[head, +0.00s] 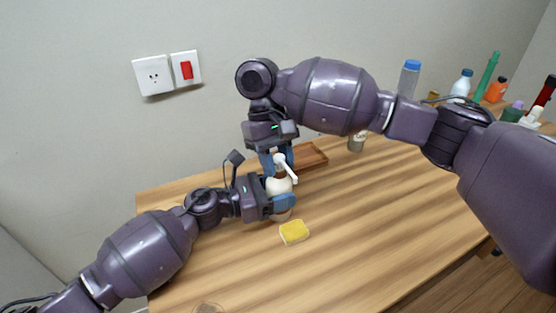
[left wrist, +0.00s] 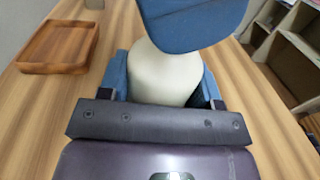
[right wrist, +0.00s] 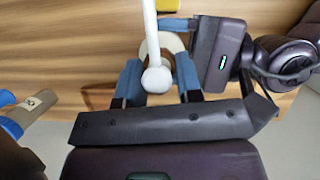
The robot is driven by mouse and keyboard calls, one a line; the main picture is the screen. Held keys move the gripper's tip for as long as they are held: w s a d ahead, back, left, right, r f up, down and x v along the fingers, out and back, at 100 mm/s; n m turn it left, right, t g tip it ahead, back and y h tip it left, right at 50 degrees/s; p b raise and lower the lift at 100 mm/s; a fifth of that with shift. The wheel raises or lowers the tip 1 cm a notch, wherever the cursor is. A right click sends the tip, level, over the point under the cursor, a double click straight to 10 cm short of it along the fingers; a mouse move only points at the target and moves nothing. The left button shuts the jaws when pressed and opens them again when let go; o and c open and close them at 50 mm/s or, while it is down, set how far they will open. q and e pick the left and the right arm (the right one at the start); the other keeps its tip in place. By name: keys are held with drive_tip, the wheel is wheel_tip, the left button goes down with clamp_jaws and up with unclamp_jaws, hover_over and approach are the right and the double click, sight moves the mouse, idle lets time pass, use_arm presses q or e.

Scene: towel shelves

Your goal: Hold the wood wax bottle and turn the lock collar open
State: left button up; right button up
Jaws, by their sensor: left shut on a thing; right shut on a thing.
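The wood wax bottle (head: 279,187) is cream-coloured and stands upright on the wooden table, with a brown collar (head: 280,173) and a white pump spout (head: 291,173) on top. My left gripper (head: 276,194) is shut around its body from the left. The cream body also shows between the blue fingers in the left wrist view (left wrist: 158,75). My right gripper (head: 277,160) comes from above, shut at the collar. In the right wrist view the round white pump head (right wrist: 156,79) sits between its fingers and the spout points up the picture. The fingers partly hide the collar.
A yellow sponge (head: 294,232) lies just in front of the bottle. A wooden tray (head: 312,157) is behind it, near the wall. A jar (head: 356,143) and several bottles stand farther right. The front and right middle of the table are clear.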

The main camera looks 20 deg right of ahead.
drive_tip(key=shift+n+h, duration=0.3)
drive_tip(key=shift+n, duration=0.7)
drive_tip(key=shift+t, duration=0.3)
drive_tip(key=o, duration=0.9)
drive_tip(key=shift+o, duration=0.2)
drive_tip(key=shift+a, duration=0.1)
drive_tip(key=v, duration=1.2)
